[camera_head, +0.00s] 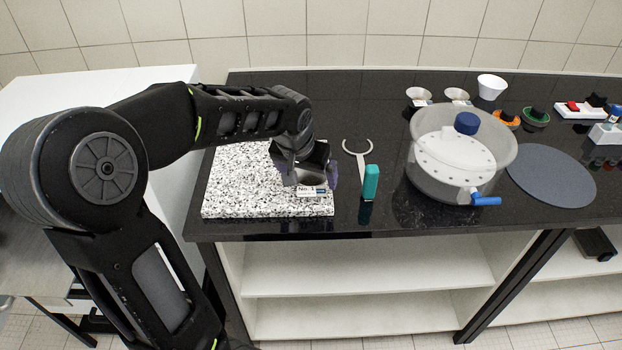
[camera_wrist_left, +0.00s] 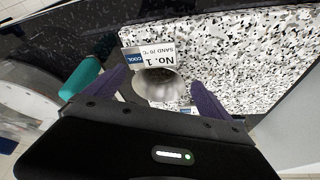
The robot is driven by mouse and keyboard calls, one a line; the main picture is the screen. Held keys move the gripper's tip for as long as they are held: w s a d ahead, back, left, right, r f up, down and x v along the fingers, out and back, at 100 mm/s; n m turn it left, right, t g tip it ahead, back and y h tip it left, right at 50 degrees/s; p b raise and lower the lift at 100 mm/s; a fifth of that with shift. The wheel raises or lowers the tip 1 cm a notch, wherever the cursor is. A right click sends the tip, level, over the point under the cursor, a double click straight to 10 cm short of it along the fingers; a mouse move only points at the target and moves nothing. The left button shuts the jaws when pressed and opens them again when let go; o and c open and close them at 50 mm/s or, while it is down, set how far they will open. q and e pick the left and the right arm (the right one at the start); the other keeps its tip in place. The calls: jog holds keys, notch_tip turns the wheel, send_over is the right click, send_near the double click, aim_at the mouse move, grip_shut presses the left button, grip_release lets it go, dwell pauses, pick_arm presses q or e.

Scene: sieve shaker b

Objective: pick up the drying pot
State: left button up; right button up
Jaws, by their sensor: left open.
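A small metal pot (camera_head: 310,179) with a white "No. 1" label stands at the right part of a speckled stone slab (camera_head: 235,195). In the left wrist view the pot (camera_wrist_left: 158,84) has its label, reading "No. 1 SAND 70 °C COOL", at its upper left. My left gripper (camera_head: 308,172) is open, and its purple fingers stand on either side of the pot. In the left wrist view the fingers (camera_wrist_left: 160,86) show gaps to the pot. The gripper partly hides the pot in the head view. My right gripper is not in view.
Right of the slab lie a forked tool (camera_head: 359,155) with a teal handle (camera_head: 371,182). A clear round vessel (camera_head: 425,180) with a blue knob stands further right, beside a grey disc (camera_head: 550,175). Small dishes (camera_head: 419,94) and a white cup (camera_head: 491,87) stand behind.

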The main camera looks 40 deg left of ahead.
pick_arm(q)
jog(key=shift+x, duration=1)
jog(key=c, duration=1.4)
jog(key=shift+r, duration=0.2)
notch_tip(320, 180, up, 10)
jog(key=shift+b, duration=0.4)
jog(key=shift+f, duration=0.15)
